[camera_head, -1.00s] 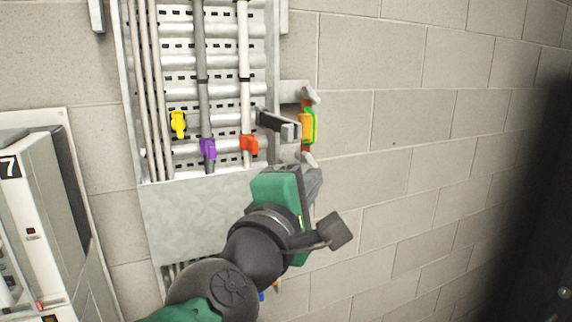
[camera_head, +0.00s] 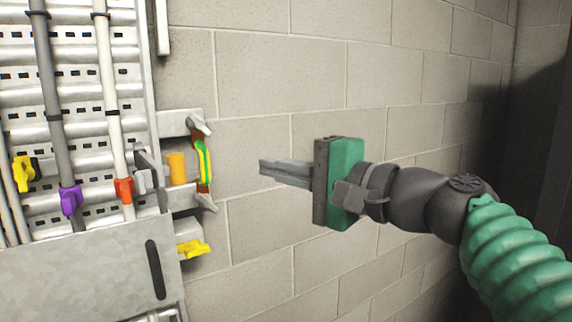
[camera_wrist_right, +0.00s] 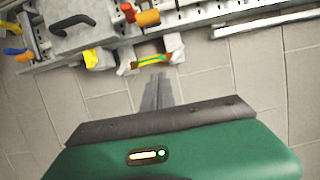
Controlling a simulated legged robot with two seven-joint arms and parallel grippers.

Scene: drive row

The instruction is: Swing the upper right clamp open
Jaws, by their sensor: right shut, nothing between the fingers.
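A grey bracket (camera_head: 172,123) sticks out from the right side of the cable rack. It carries a grey upper lug (camera_head: 200,126) and a grey lower lug (camera_head: 206,203), with a yellow-green strip (camera_head: 204,162) between them and an orange cylinder (camera_head: 177,167) beside it. I cannot tell for sure which part is the upper right clamp. My right gripper (camera_head: 262,168) is shut and empty, right of the bracket and pointing left at it, apart from it. In the right wrist view its fingers (camera_wrist_right: 157,92) point toward the bracket's strip (camera_wrist_right: 149,61). My left gripper is not in view.
Yellow (camera_head: 24,172), purple (camera_head: 70,200) and red-orange (camera_head: 125,190) pieces sit on the rack's cables. Another yellow piece (camera_head: 193,248) is below the bracket. A grey panel (camera_head: 80,270) covers the lower rack. The block wall (camera_head: 270,90) right of the rack is bare.

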